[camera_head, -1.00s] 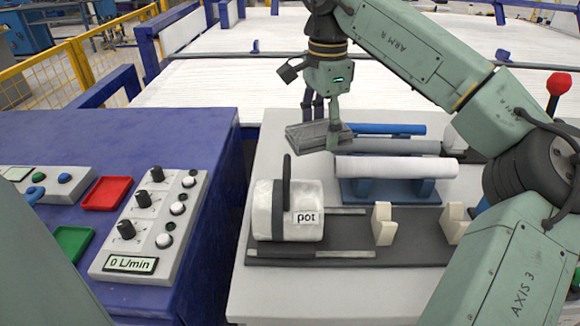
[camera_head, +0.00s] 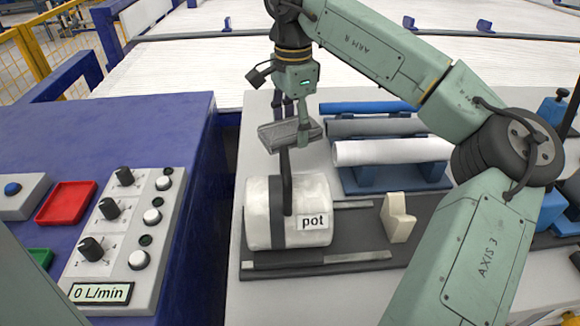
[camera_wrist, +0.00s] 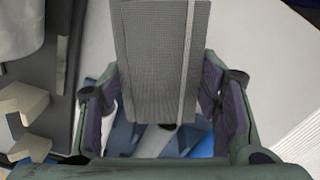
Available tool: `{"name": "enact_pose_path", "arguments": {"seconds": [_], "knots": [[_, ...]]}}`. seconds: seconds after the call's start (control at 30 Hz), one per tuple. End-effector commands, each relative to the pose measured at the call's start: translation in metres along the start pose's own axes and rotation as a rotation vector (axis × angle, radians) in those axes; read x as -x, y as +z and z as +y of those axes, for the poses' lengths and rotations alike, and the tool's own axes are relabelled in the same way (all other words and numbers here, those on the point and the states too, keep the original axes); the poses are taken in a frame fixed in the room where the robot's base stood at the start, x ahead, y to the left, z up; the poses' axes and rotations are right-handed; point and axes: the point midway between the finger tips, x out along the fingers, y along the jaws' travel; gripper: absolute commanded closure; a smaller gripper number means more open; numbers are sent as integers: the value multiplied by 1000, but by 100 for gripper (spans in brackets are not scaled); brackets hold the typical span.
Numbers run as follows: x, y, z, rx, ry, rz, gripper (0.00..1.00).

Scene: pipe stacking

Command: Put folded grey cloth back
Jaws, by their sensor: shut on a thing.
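The folded grey cloth (camera_head: 284,134) is held in my gripper (camera_head: 294,125), above and behind the white pot in the head view. In the wrist view the folded grey cloth (camera_wrist: 160,60) fills the top middle, with a pale stripe along its right side. The finger pads of my gripper (camera_wrist: 163,105) flank it on both sides and are shut on it. The cloth looks lifted clear of the surface below.
The white cylinder labelled pot (camera_head: 262,205) with a dark upright handle lies on a dark rail base. White, grey and blue rolls (camera_head: 392,151) rest on blue supports to the right. A control box (camera_head: 125,225) and red tray (camera_head: 66,203) sit on the blue bench.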

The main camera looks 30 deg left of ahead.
Motion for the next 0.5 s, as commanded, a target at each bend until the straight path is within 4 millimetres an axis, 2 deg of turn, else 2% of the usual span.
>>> {"name": "enact_pose_path", "arguments": {"seconds": [0.1,0.2,0.37,0.5], "knots": [[-22,0,1,0,3,-3,68],[-36,0,1,-1,1,-2,68],[-48,0,0,-1,1,-2,68],[-66,0,1,1,2,-3,68]]}}
